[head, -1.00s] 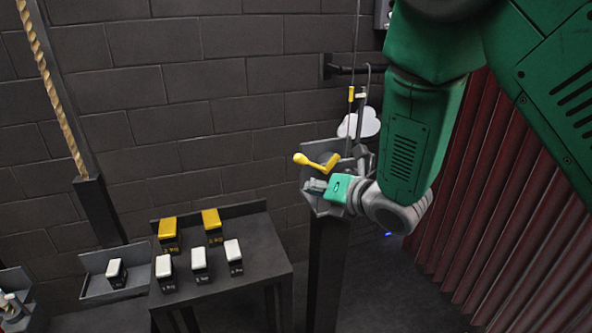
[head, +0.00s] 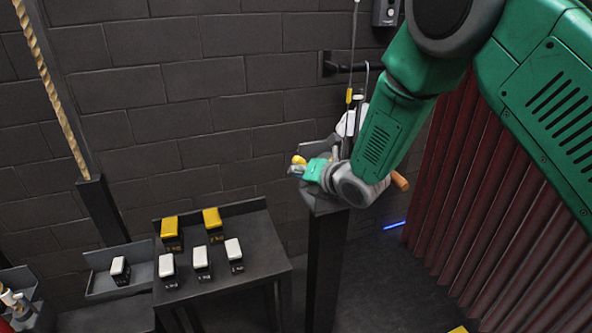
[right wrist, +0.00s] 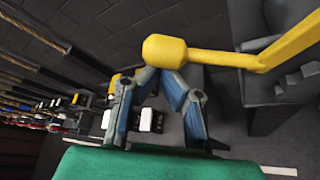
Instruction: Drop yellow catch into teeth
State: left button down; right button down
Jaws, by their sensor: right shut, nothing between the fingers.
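The yellow catch is a bar with a rounded knob (right wrist: 165,51). In the right wrist view it runs right from the knob, then bends up over a dark grey bracket (right wrist: 262,92) with small grey stepped blocks, possibly the teeth (right wrist: 298,82). In the head view only the catch's yellow end (head: 298,160) shows; my right gripper and arm hide the rest. My right gripper (head: 294,172) is at the post top. Its fingers (right wrist: 162,78) are shut and empty, with tips close to the knob; contact cannot be told. My left gripper is not in view.
A dark post (head: 328,265) carries the bracket. Left of it, a dark table (head: 232,283) holds white-topped and yellow-topped weights. A rope (head: 50,85) hangs at far left. A red corrugated wall (head: 470,180) stands right, and a block wall behind.

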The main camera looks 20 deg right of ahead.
aim_at(301, 160)
jog(key=shift+r, duration=0.2)
dwell(0.3)
jog(key=shift+d+r+m+y+b, duration=0.1)
jog(key=shift+r+m+y+b, duration=0.2)
jog(key=shift+m+b, duration=0.1)
jog(key=shift+d+r+m+t+y+b, duration=0.5)
jog(key=shift+d+r+m+y+b, duration=0.4)
jog(key=shift+m, duration=0.3)
jog(key=d+r+m+t+b, duration=0.1)
jog(key=m+b, duration=0.1)
jog(key=d+r+m+t+y+b, duration=0.1)
jog(key=d+m+b, duration=0.1)
jog(key=shift+w+d+r+m+y, duration=0.1)
jog(key=shift+d+r+m+y, duration=0.05)
jog(key=shift+r+m+y, duration=0.2)
